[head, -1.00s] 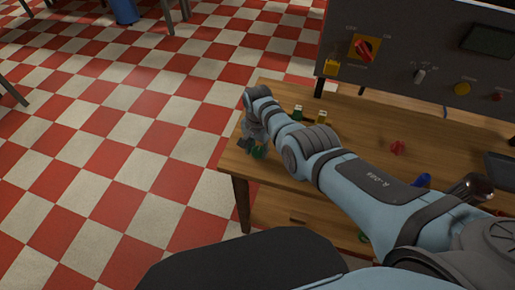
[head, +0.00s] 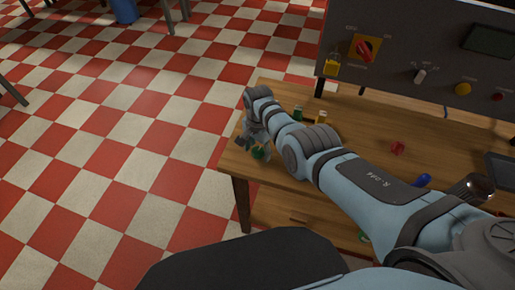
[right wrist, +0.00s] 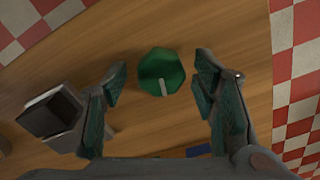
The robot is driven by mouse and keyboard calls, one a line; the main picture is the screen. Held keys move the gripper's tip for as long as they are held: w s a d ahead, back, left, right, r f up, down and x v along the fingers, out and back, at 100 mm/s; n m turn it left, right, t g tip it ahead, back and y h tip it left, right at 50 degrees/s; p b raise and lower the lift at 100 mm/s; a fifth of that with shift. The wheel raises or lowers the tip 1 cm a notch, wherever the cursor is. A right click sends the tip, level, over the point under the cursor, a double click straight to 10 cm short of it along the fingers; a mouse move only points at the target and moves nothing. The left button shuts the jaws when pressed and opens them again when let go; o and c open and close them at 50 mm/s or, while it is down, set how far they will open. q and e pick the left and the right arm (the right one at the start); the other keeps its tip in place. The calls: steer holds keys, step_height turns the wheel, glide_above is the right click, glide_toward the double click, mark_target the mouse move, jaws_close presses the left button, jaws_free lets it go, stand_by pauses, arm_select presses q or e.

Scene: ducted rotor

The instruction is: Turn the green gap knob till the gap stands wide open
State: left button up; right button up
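The green gap knob (right wrist: 161,72) is a faceted knob with a pale pointer line, seen from above in the right wrist view. The line points toward the bottom of that picture, slightly right. In the head view the knob (head: 258,153) shows partly, near the left front corner of the wooden table. My right gripper (right wrist: 163,82) is open, with one green-padded finger on each side of the knob and visible space between pads and knob. In the head view my right gripper (head: 253,144) is small and partly covers the knob. My left gripper is not in view.
The wooden table (head: 262,207) also carries a red piece (head: 397,147), a blue piece (head: 421,180) and a small green item (head: 298,112). A dark control panel (head: 405,40) stands at the back. A grey open-faced block (right wrist: 52,112) lies left of my fingers.

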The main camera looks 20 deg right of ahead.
mark_target(259, 151)
steer(key=shift+w+r, duration=0.1)
steer(key=shift+r, duration=0.1)
step_height(259, 151, up, 12)
steer(key=shift+f, duration=0.2)
steer(key=shift+f, duration=0.1)
stand_by(0.5)
